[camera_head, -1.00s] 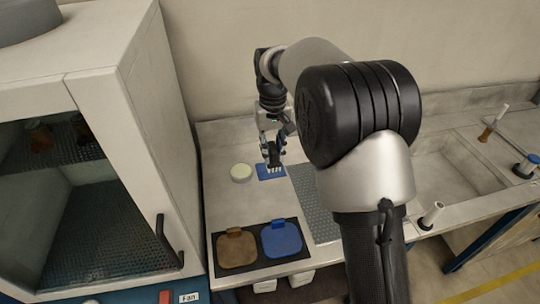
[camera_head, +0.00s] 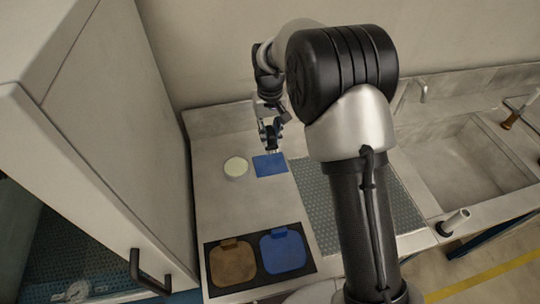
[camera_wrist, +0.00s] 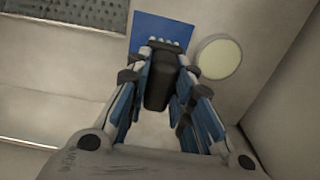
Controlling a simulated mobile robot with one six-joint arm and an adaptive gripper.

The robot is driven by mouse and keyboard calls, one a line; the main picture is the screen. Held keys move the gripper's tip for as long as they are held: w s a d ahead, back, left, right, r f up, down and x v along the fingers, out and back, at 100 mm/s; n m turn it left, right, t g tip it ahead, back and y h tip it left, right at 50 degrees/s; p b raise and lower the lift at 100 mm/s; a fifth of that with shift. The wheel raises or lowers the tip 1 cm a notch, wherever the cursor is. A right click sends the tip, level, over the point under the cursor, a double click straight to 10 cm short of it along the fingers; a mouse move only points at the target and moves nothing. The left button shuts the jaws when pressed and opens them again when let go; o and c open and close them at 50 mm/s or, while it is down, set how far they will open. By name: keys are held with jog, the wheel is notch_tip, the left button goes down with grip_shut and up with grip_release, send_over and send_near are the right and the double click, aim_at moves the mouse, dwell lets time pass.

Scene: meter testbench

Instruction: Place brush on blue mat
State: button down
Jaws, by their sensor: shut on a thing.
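The blue mat (camera_head: 270,168) is a flat square on the bench near the back left; it also shows at the top of the wrist view (camera_wrist: 151,27). The brush has a dark body (camera_wrist: 160,84) and pale bristle tufts at its far end. My gripper (camera_head: 271,140) is shut on the brush, with the fingers on both sides of its body. The bristle end points down over the mat's far part in the head view. I cannot tell whether the bristles touch the mat. The fingers partly hide the brush.
A round pale dish (camera_head: 236,167) stands just left of the mat. A black tray (camera_head: 260,238) with brown and blue pads lies at the front. A grey perforated panel (camera_head: 318,205) is to the right, then a sink. A cabinet (camera_head: 120,130) bounds the left.

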notch_tip(320, 180, down, 9)
jog(key=shift+b, duration=0.9)
jog(key=shift+f, duration=0.15)
jog(key=c, duration=1.4)
grip_release()
